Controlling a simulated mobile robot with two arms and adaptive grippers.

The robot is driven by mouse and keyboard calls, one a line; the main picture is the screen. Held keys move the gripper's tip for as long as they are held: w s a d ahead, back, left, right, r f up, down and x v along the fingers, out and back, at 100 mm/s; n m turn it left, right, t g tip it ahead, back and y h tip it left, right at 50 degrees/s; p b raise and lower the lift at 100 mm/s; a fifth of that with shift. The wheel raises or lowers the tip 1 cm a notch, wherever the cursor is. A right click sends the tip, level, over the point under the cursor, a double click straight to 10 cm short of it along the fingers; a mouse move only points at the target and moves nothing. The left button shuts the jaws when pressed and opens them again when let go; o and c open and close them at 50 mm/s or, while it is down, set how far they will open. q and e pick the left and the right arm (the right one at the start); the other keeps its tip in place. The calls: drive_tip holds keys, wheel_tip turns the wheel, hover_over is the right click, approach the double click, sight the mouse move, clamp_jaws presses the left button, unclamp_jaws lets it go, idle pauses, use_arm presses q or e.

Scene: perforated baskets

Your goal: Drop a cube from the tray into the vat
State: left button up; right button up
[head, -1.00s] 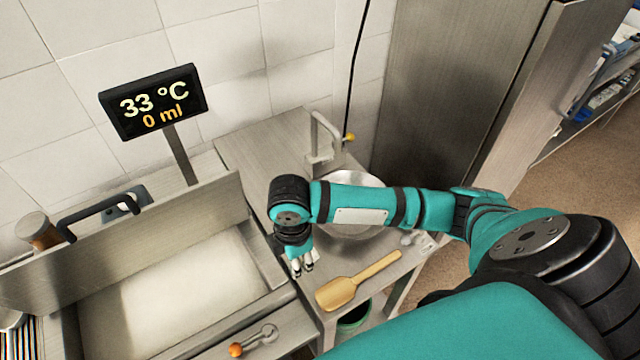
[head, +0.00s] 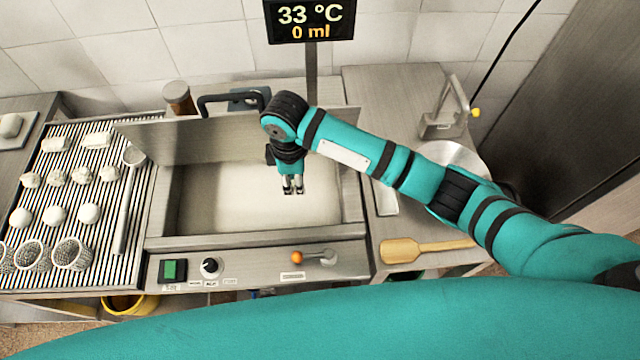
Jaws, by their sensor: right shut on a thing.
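The vat (head: 255,236) is a rectangular steel basin holding white liquid, in the middle of the head view. My right gripper (head: 292,188) points down over the vat's liquid, right of its middle. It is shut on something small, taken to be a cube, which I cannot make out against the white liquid. A small pale tray (head: 387,204) lies on the steel table just right of the vat, partly hidden by my right arm; I see no cube on its visible part. My left gripper is not in view.
A display (head: 310,20) reading 33 °C and 0 ml stands behind the vat. A slatted drain table (head: 125,262) at left carries white balls, blocks, perforated baskets and a ladle (head: 127,205). A wooden paddle (head: 430,248) and a bowl (head: 462,158) are at right.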

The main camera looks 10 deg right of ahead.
drive_tip(key=w+a+f+b, duration=0.2)
drive_tip(key=w+a+b, duration=0.3)
drive_tip(key=a, duration=0.6)
drive_tip(key=shift+b, duration=0.65)
drive_tip(key=shift+s+f, duration=0.1)
drive_tip(key=o, duration=0.8)
wheel_tip(320, 180, up, 12)
drive_tip(key=shift+r, duration=0.1)
